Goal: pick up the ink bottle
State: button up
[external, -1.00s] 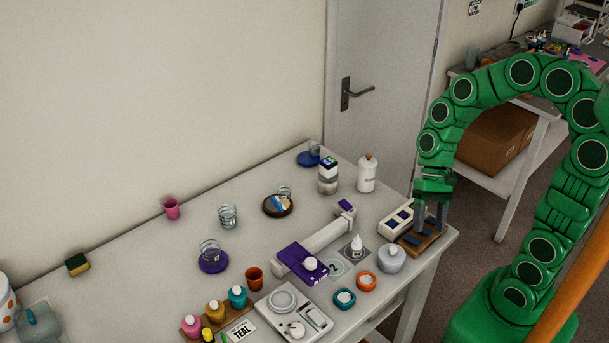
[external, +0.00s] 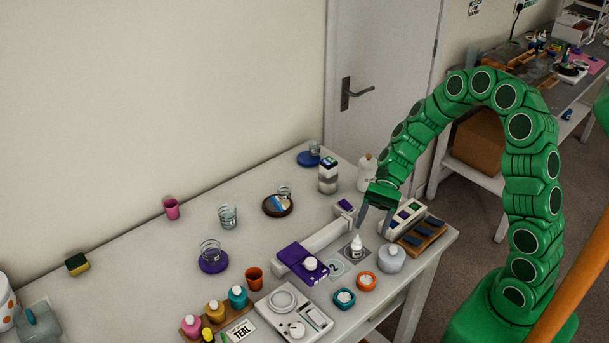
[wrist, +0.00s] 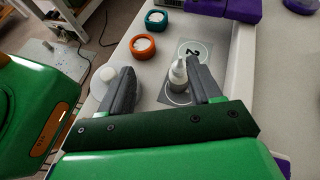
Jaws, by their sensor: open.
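The ink bottle, which I take to be the small white dropper bottle (external: 356,246), stands upright on a dark square mat on the table. It also shows in the wrist view (wrist: 178,76), with its pointed nozzle up. My gripper (external: 373,231) is open and empty, pointing down just above and beside the bottle. In the wrist view my gripper (wrist: 159,68) has its two grey fingers spread, and the bottle appears between them, closer to the right finger. I see no clear contact.
A grey lidded jar (external: 391,258) stands right of the bottle. An orange-rimmed jar (external: 366,281) and a teal-rimmed jar (external: 344,298) are in front. A purple-ended white fixture (external: 325,238) lies left. A wooden rack (external: 424,238) and a white box with coloured squares sit behind right.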

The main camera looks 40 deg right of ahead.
aim_at(355, 244)
jog(key=shift+w+a+f+m+y, duration=0.1)
jog(key=shift+w+f+m+y, duration=0.15)
jog(key=shift+w+f+m, duration=0.3)
jog(key=shift+w+f+m+y, duration=0.25)
jog(key=shift+w+f, duration=0.1)
jog(key=shift+w, duration=0.3)
jog(key=shift+x, duration=3.8)
jog(key=shift+w+f, duration=0.15)
jog(key=shift+f, duration=0.05)
jog(key=c, duration=1)
